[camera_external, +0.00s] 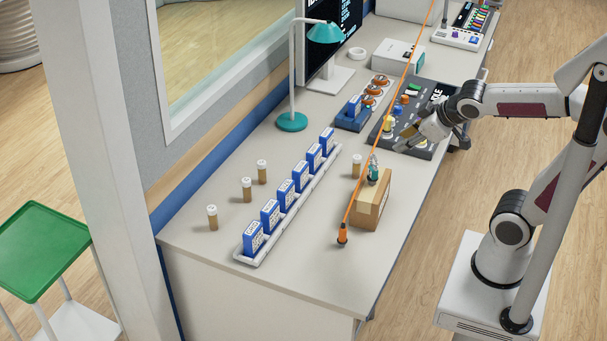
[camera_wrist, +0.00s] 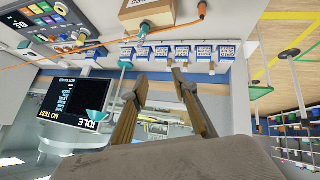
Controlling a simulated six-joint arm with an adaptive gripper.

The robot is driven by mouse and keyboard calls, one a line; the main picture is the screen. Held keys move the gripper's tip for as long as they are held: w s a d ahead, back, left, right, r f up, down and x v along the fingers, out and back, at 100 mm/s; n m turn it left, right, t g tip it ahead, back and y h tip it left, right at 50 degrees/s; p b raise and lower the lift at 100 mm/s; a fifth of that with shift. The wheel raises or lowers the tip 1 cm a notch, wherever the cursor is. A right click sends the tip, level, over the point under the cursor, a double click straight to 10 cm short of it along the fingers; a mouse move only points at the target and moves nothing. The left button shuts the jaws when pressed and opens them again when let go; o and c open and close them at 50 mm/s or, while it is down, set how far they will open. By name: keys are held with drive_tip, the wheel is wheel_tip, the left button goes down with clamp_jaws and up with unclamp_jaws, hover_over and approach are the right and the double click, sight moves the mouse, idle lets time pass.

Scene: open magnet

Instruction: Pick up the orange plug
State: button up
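The orange plug (camera_external: 342,234) is at the near part of the bench, beside the cardboard box, at the end of a thin orange cable (camera_external: 383,130). In the wrist view, the plug (camera_wrist: 202,10) is at the top edge, right of the box. My gripper (camera_external: 404,141) is over the dark control panel, away from the plug and farther back along the bench. In the wrist view, my gripper (camera_wrist: 158,76) has its two fingers apart with nothing between them.
The cardboard box (camera_external: 371,201) carries a teal item (camera_external: 373,170). A white rack (camera_external: 250,262) of blue-and-white boxes runs along the bench, with several brown vials (camera_external: 247,190) beside it. The control panel (camera_external: 419,151), teal lamp (camera_external: 292,121) and monitor (camera_external: 331,76) stand farther back. The front bench corner is clear.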

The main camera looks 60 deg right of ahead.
drive_tip(key=w+d+r+n+t+h, duration=0.1)
drive_tip(key=w+d+n+t, duration=0.1)
drive_tip(key=w+d, duration=0.45)
drive_tip(key=w+f+n+t+y, duration=0.2)
drive_tip(key=w+f+n+y, duration=0.45)
drive_tip(key=w, duration=0.75)
drive_tip(key=s+a+f+n+g+y, duration=0.2)
drive_tip(key=f, duration=0.4)
drive_tip(key=s+a+f+n+g+y, duration=0.1)
drive_tip(key=s+a+f+n+y, duration=0.15)
drive_tip(key=f, duration=0.35)
drive_tip(key=s+a+f+g+y, duration=0.1)
drive_tip(key=s+f+g+y, duration=0.1)
drive_tip(key=s+f+y, duration=0.3)
drive_tip(key=s+a+f+g+y, duration=0.1)
drive_tip(key=s+a+g+y, duration=0.1)
drive_tip(key=s, duration=0.5)
drive_tip(key=shift+w+d+f+m+t+h, duration=0.25)
drive_tip(key=shift+w+d+m+t+h, duration=0.2)
drive_tip(key=shift+w, duration=0.35)
drive_tip(key=shift+w+d+f+m+t+h, duration=0.35)
drive_tip(key=shift+w+t+h, duration=0.15)
drive_tip(key=shift+w, duration=0.3)
drive_tip(key=shift+w+d+f+m+t+h, duration=0.2)
drive_tip(key=shift+w+d+m+t+h, duration=0.25)
drive_tip(key=shift+w, duration=0.35)
drive_tip(key=shift+a, duration=0.15)
